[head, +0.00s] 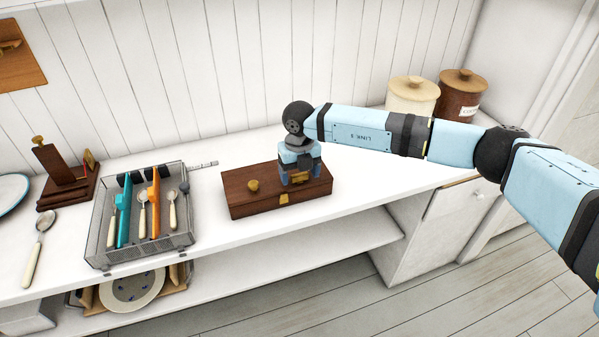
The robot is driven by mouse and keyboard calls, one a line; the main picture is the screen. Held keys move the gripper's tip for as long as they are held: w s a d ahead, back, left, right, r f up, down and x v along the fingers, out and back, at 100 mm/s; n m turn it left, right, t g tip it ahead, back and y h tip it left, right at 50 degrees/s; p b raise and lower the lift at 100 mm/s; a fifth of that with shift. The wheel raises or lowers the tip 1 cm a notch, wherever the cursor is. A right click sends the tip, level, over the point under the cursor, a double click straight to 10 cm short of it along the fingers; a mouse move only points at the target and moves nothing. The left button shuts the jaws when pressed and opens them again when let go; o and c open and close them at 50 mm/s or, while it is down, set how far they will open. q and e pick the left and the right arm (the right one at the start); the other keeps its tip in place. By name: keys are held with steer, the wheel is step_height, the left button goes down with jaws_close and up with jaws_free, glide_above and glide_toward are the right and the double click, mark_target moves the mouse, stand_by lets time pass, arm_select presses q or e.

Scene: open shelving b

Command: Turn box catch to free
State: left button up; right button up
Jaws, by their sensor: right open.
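A dark brown wooden box (241,206) sits on the white counter with its lid down. A small brass knob (253,186) stands on the left part of its top. A small brass piece, which looks like the catch (284,198), shows at the upper front edge, right of the middle. My right gripper (299,181) points down over the right part of the box top, right of the knob and behind the catch. It is open, with nothing seen between its fingers. Whether its fingertips touch the lid cannot be told. My left gripper is out of view.
A grey cutlery tray (104,257) with several utensils stands left of the box. A spoon (38,246) and a wooden stand (66,182) lie farther left. Two lidded canisters, cream (411,97) and brown (460,96), stand back right. The counter in front of the box is narrow.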

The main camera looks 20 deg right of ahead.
steer(key=c, duration=0.9)
steer(key=shift+c, duration=0.2)
